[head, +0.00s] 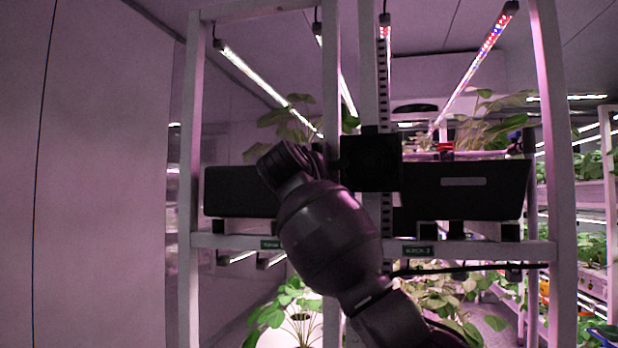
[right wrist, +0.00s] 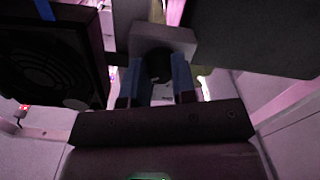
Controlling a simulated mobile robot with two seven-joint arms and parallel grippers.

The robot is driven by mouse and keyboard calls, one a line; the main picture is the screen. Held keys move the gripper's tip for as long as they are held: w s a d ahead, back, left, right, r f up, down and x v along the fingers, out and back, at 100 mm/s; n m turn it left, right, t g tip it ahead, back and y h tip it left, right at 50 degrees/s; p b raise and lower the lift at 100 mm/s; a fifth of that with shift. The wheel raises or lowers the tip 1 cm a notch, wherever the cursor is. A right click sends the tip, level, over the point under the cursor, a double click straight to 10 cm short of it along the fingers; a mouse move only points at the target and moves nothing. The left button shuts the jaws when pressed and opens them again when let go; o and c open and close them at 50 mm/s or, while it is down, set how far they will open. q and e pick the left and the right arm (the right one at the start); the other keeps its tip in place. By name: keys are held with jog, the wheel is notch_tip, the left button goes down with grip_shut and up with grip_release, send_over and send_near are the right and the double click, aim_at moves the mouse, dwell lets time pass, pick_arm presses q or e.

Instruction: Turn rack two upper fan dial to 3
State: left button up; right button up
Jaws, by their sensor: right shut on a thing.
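In the right wrist view, my right gripper (right wrist: 157,88) has its two blue-padded fingers on either side of a small dark dial (right wrist: 158,66). The fingers are shut on it. The dial sits on a grey block (right wrist: 164,38). The dial's setting marks cannot be read. A black fan box (right wrist: 45,50) with a round grille is just left of the fingers. In the head view the fan box (head: 371,162) is on the rack post. My right arm hides the dial and fingertips there. My left gripper is in neither view.
The white rack frame (head: 189,200) carries dark troughs (head: 470,190) with leafy plants and light bars above. Small green labels (head: 418,250) are on the crossbar. More plant racks stand at the right. A bare wall (head: 100,180) is at the left.

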jog(key=shift+r, duration=0.1)
jog(key=o, duration=0.7)
jog(key=shift+o, duration=1.2)
jog(key=shift+w, duration=0.1)
jog(key=b+v, duration=0.2)
jog(key=v, duration=0.8)
jog(key=shift+s, duration=0.4)
jog(key=shift+a, duration=0.15)
